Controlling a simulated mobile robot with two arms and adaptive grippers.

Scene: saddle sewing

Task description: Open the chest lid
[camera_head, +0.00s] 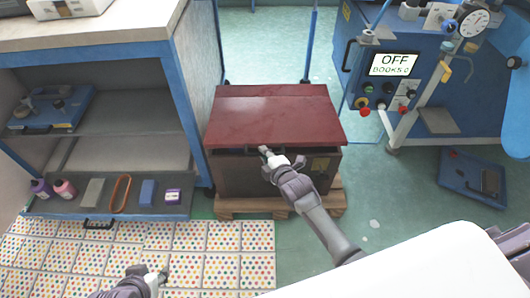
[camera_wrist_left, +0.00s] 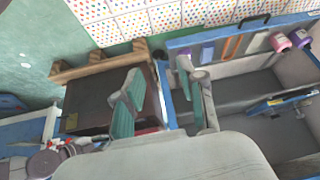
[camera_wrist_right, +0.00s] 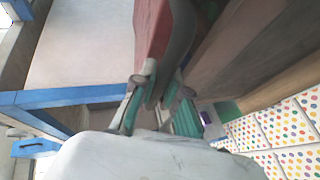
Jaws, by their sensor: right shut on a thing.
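The chest is a dark brown box (camera_head: 240,178) with a red lid (camera_head: 275,110), standing on a wooden pallet in the middle of the head view. The lid lies over the box, with a dark line under its front edge; I cannot tell whether it is slightly raised. My right gripper (camera_head: 266,152) is at the middle of that front edge. In the right wrist view its fingers (camera_wrist_right: 160,92) are shut on a dark curved handle (camera_wrist_right: 181,40) beside the red lid (camera_wrist_right: 150,30). My left gripper (camera_head: 162,276) is low at the left, away from the chest, open and empty (camera_wrist_left: 163,92).
A blue-framed shelf unit (camera_head: 195,110) with bottles and small items on its lower tray (camera_head: 108,208) stands close left of the chest. A blue machine (camera_head: 420,90) with a display reading OFF is at the right. Open green floor (camera_head: 385,190) lies between.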

